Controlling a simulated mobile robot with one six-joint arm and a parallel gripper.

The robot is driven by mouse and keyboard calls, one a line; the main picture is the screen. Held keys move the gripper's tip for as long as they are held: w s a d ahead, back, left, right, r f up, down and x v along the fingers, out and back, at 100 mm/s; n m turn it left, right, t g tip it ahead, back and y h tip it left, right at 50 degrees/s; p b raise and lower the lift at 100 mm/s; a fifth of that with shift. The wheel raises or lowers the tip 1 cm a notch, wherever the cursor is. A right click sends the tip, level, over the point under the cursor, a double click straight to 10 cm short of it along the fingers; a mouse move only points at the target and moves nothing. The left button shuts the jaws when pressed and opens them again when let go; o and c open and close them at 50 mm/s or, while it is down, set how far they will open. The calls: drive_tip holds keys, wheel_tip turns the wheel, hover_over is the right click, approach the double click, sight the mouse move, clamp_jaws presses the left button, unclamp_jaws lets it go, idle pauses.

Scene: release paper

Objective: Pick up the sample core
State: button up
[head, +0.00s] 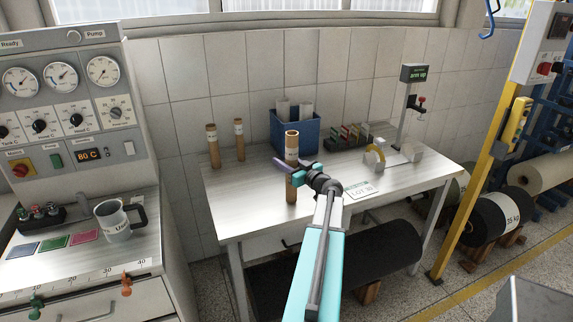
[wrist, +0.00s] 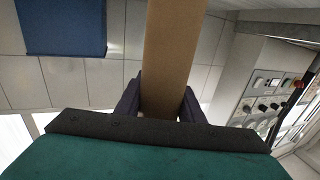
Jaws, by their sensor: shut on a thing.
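The sample core, a brown cardboard tube (head: 292,148) with a white label, stands upright above the light-topped table (head: 238,218). My gripper (head: 290,168) is shut on it around its middle. In the wrist view the tube (wrist: 172,60) runs between the two dark fingers (wrist: 160,100). I cannot tell whether its lower end touches the table. Two similar tubes stand at the back left of the table, one nearer (head: 213,148) and one farther (head: 239,142).
A blue bin (head: 310,136) holding white rolls stands behind the held tube. A sample rack (head: 350,134), a small tape-like stand (head: 375,158) and a post with a display (head: 413,74) are to the right. A control console (head: 75,100) with a mug (head: 116,222) is at left.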

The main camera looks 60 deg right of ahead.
drive_tip(key=shift+r, duration=0.1)
drive_tip(key=s+r+b, duration=0.2)
drive_tip(key=s+b, duration=0.1)
drive_tip(key=s, duration=0.5)
drive_tip(key=s+r+b, duration=0.2)
drive_tip(key=s+b, duration=0.1)
drive_tip(key=s, duration=0.5)
drive_tip(key=shift+r+b, duration=0.3)
drive_tip(key=shift+b, duration=0.1)
